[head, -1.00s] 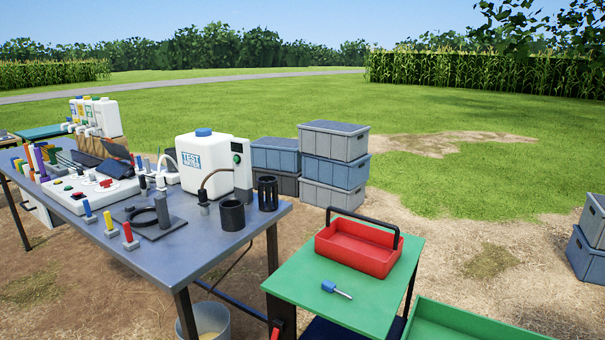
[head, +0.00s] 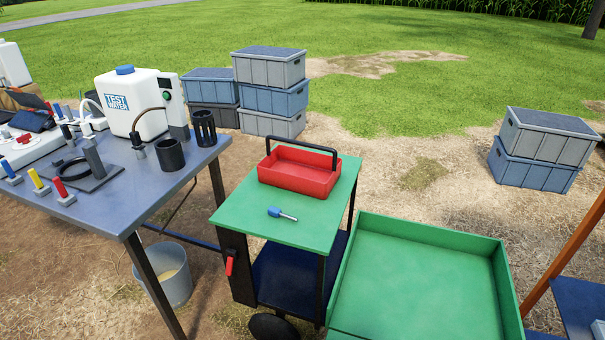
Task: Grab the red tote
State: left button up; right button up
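The red tote (head: 300,176) is an open, shallow red tray with a black bar handle arched over it. It sits upright on the green top (head: 290,226) of a small cart, toward the far edge, and looks empty. A small blue-handled tool (head: 281,214) lies on the green top in front of the tote. Neither of my grippers shows in the head view.
A grey table (head: 120,210) with a white test water tank (head: 138,103) and black cylinders stands left. A large green tray (head: 420,280) is at the lower right. Stacked grey and blue crates (head: 270,98) stand behind. A bucket (head: 165,275) sits under the table.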

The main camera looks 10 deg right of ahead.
aim_at(301, 171)
jog(key=i+j, duration=0.75)
jog(key=i+j+z, duration=0.1)
jog(key=z, duration=0.3)
jog(key=i+j+z, duration=0.15)
jog(key=z, duration=0.3)
jog(key=i+j+z, duration=0.15)
jog(key=z, duration=0.25)
